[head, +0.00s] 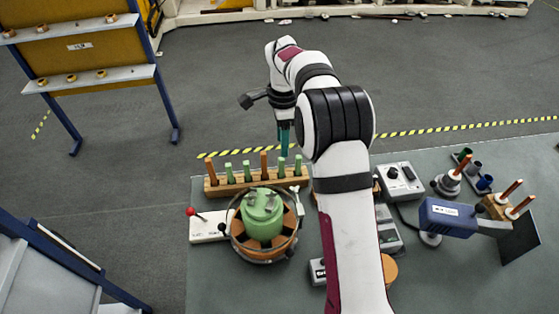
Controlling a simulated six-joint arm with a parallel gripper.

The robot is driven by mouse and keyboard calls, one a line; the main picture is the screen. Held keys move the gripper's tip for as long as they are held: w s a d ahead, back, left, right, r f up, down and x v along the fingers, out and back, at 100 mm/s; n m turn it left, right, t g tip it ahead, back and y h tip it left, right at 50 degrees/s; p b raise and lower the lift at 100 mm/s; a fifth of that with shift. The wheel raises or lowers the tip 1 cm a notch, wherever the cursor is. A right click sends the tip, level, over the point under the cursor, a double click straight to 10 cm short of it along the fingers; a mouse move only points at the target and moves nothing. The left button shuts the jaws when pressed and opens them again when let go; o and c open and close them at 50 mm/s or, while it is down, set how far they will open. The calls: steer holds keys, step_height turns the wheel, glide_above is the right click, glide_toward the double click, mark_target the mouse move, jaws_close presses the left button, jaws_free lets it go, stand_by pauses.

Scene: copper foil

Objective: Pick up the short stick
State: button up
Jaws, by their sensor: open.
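A wooden rack (258,187) on the table holds a row of upright sticks. Several are short and green, such as this green stick (281,168). Two are brown: one brown stick (264,164) near the middle and another brown stick (210,172) at the left end. The green ones look shorter; I cannot tell which single stick is the short stick. My gripper (284,150) is open, pointing down above the right part of the rack. Its teal fingers appear near the tops of the sticks; depth and any contact are unclear.
A round fixture with a green body (263,213) stands in front of the rack, beside a red-knobbed lever box (208,227). Right of my arm are a grey control box (399,181), a blue device (447,217) and a wooden block with copper-coloured rods (496,206). The front-left table is clear.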

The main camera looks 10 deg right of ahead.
mark_target(281, 167)
step_height(281, 167, down, 11)
steer(key=shift+a+r, duration=0.1)
steer(key=shift+a, duration=0.05)
jaws_close()
